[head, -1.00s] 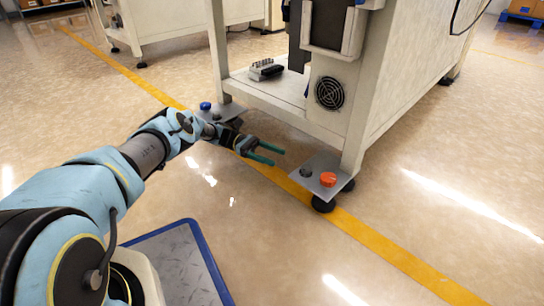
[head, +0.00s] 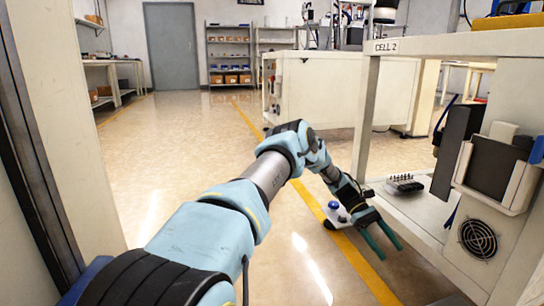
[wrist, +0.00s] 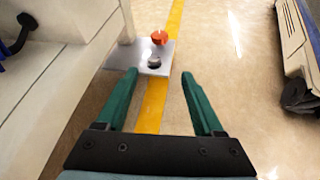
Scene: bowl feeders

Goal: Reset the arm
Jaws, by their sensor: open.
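My blue arm (head: 210,235) reaches forward and to the right, low beside the white workstation. My gripper (head: 386,238) has two green fingers, spread apart with nothing between them. In the wrist view my gripper (wrist: 158,76) points toward a metal plate (wrist: 130,54) on the floor side. An orange knob (wrist: 159,37) and a dark round fitting (wrist: 154,61) stand on that plate, just beyond the fingertips.
The CELL 2 workstation (head: 448,45) stands close on the right, with a fan grille (head: 478,238) and a low shelf. A pale wall (head: 75,125) is close on the left. Open floor (head: 180,150) lies between.

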